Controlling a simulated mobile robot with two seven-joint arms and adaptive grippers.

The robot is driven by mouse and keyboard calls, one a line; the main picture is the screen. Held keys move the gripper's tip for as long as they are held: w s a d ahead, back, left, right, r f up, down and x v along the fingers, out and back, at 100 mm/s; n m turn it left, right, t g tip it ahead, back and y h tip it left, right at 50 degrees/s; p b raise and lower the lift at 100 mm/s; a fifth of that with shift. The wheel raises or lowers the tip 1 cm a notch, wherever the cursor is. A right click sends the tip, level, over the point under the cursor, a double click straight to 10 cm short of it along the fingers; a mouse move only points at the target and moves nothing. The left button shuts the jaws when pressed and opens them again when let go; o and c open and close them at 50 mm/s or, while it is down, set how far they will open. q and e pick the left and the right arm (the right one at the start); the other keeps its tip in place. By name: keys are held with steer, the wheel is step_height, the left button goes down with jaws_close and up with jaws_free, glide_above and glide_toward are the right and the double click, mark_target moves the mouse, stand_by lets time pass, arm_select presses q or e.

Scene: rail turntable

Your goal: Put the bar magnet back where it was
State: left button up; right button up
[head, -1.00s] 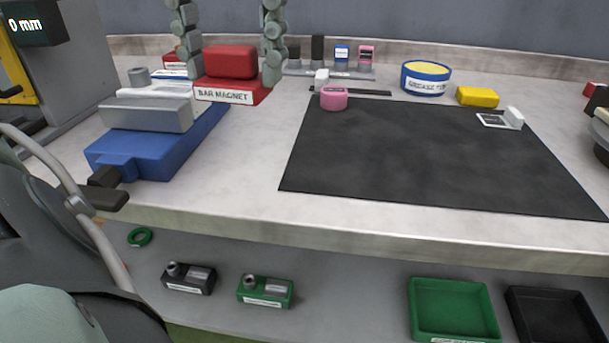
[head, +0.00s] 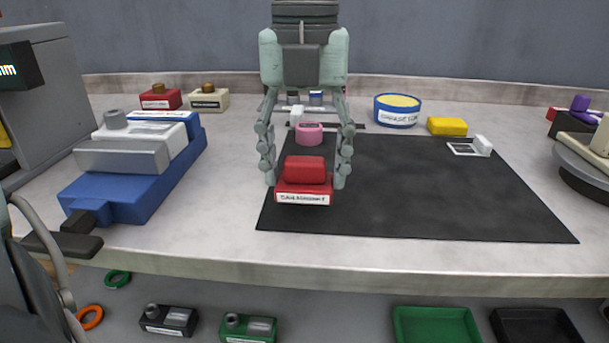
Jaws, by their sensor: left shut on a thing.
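The bar magnet (head: 304,198) is a red block with a raised red top and a white label on its front. My left gripper (head: 305,178) comes down from above with one finger on each side of the magnet and is shut on it. The magnet is upright at the left front part of the black mat (head: 430,190). I cannot tell whether it touches the mat. My right gripper is not in view.
A blue vise (head: 135,185) stands on the left. A pink weight (head: 309,134) is behind the magnet, with a blue tub (head: 397,112) and a yellow block (head: 447,126) further right. A turntable (head: 585,160) is at the right edge.

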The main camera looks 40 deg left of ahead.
arm_select(q)
step_height(320, 180, down, 2)
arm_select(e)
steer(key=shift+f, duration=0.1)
arm_select(q)
steer(key=shift+f, duration=0.1)
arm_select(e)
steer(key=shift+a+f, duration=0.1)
arm_select(q)
steer(key=o, duration=1)
steer(key=shift+o, duration=1.2)
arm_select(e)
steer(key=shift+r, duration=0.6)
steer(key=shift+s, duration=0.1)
